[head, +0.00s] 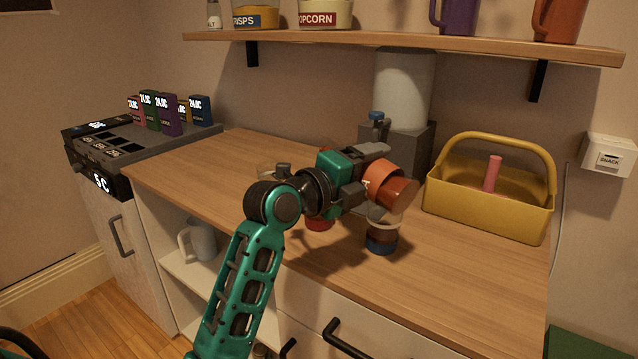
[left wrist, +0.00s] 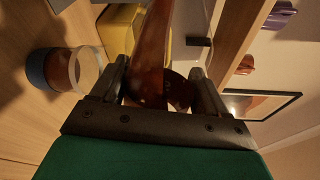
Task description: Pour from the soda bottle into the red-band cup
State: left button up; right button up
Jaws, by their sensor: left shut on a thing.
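My left gripper (head: 362,180) is shut on the brown soda bottle (head: 392,190), above the counter. The bottle lies tipped well over, its broad end at the right in the head view; its neck is hidden. The bottle also shows between the fingers in the left wrist view (left wrist: 151,50). The red-band cup (head: 319,224) stands on the counter below the gripper, mostly hidden by my arm. A blue-band cup (head: 382,240) with brown contents stands below the bottle's broad end; it also shows in the left wrist view (left wrist: 62,70). My right gripper is out of view.
Another clear cup (head: 265,171) is partly hidden behind my arm. A grey dispenser (head: 408,145) and something blue-capped (head: 376,116) stand behind the gripper. A yellow caddy (head: 485,213) stands at right. A shelf (head: 400,41) hangs above. The front right counter is clear.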

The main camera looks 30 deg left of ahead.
pick_arm(q)
jog(key=shift+r, duration=0.1)
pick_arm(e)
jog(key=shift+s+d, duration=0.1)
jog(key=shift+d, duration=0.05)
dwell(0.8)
pick_arm(q)
jog(key=shift+d+b, duration=0.1)
jog(key=shift+b, duration=0.2)
jog(key=shift+s+d+f+m+b, duration=0.15)
jog(key=shift+m+b, duration=0.1)
jog(key=shift+m, duration=0.15)
jog(key=shift+d+f+m+b, duration=0.1)
jog(key=shift+d+m+b, duration=0.1)
jog(key=shift+m, duration=0.2)
jog(key=shift+a+r+m, duration=0.25)
jog(key=shift+a+m, duration=0.05)
jog(key=shift+m, duration=0.2)
jog(key=shift+r, duration=0.1)
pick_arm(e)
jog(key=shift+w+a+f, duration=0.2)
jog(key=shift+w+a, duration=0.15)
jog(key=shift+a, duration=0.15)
